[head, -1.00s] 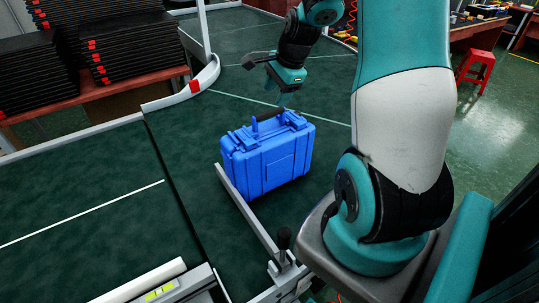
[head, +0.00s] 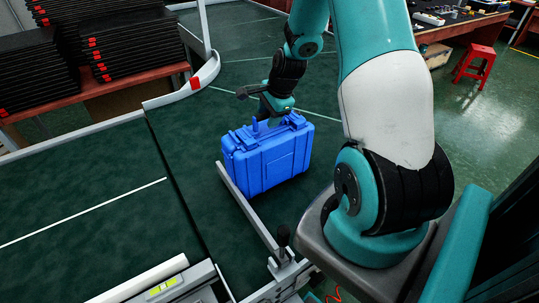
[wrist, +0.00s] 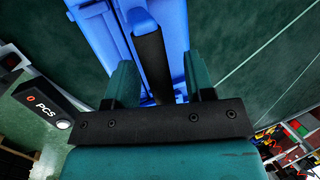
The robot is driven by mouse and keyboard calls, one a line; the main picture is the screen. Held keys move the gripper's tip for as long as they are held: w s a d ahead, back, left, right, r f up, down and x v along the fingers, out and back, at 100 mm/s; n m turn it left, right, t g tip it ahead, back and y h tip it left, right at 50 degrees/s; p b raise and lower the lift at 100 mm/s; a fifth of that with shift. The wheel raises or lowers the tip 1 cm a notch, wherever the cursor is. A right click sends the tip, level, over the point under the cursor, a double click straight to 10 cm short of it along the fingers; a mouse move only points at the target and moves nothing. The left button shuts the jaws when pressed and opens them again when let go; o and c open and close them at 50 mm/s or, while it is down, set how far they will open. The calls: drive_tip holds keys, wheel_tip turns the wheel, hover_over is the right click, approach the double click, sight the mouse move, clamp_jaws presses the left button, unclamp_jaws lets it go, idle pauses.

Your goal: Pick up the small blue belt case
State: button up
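The blue belt case (head: 268,160) stands upright on the dark green conveyor belt in the head view, with its handle side up. My gripper (head: 277,112) is right at the top of the case, over its handle. In the wrist view, the two green fingers of my gripper (wrist: 162,78) are apart, one on each side of the black handle (wrist: 152,60). Gaps show between the handle and the fingers, wider on the right. The blue case top (wrist: 98,32) lies beyond the handle. In the head view the fingertips are largely hidden by the wrist and the case.
A metal guide rail (head: 245,208) runs close along the case's near left side. A curved white rail (head: 190,90) edges the belt. Stacks of black trays (head: 130,45) stand on a table at the back left. A red stool (head: 474,65) is on the floor at right.

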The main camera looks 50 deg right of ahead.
clamp_jaws()
drive_tip(key=shift+a, duration=0.1)
idle(1.1)
